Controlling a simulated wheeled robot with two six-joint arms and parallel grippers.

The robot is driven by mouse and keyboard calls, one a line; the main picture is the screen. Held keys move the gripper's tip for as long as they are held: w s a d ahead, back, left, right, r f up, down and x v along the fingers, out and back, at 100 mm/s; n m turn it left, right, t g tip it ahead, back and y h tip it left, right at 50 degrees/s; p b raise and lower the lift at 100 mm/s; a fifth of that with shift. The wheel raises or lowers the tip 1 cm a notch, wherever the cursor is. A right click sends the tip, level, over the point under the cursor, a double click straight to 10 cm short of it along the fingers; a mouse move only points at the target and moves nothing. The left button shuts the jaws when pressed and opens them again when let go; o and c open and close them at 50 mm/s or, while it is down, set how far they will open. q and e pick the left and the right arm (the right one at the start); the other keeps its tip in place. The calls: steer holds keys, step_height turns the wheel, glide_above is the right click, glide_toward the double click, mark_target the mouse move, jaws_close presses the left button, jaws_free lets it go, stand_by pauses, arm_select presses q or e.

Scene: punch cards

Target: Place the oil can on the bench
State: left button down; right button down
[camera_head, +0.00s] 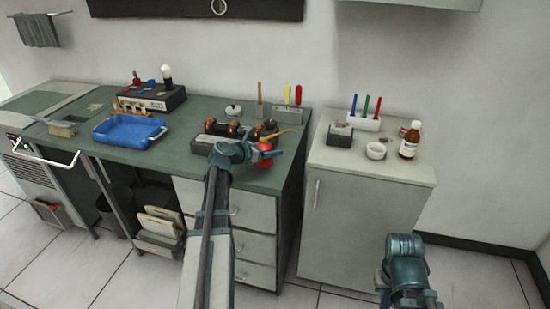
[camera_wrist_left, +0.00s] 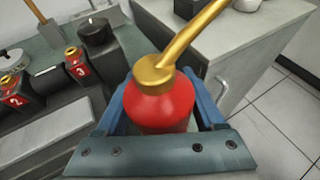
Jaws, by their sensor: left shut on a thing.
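The oil can (camera_wrist_left: 160,105) is red with a brass-coloured cap and a long angled spout. My left gripper (camera_head: 266,152) is shut on its red body, with a blue finger on each side in the left wrist view. In the head view the oil can (camera_head: 265,147) is partly hidden by the gripper, and its spout points right. It is held upright or nearly so by the right end of the green-topped bench (camera_head: 170,168). I cannot tell whether its base touches anything. My right arm shows at lower right, but its fingers do not.
A rack with red-labelled items (camera_head: 210,143) stands just left of the gripper. A blue tray (camera_head: 130,131) sits further left, with clear green top between them. A grey cabinet (camera_head: 330,155) to the right carries a brown bottle (camera_head: 410,140), a white dish (camera_head: 376,151) and coloured markers.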

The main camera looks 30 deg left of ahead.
arm_select(q)
steer(key=shift+w+d, duration=0.25)
steer(key=shift+w, duration=0.2)
steer(key=shift+w, duration=0.1)
steer(key=shift+w+d, duration=0.2)
steer(key=shift+w, duration=0.1)
step_height(320, 180, down, 4)
steer(key=b, duration=0.3)
steer(key=shift+w+d+r+b, duration=0.15)
steer(key=shift+b, duration=0.15)
steer(key=shift+f, duration=0.2)
jaws_free()
steer(key=shift+r, duration=0.1)
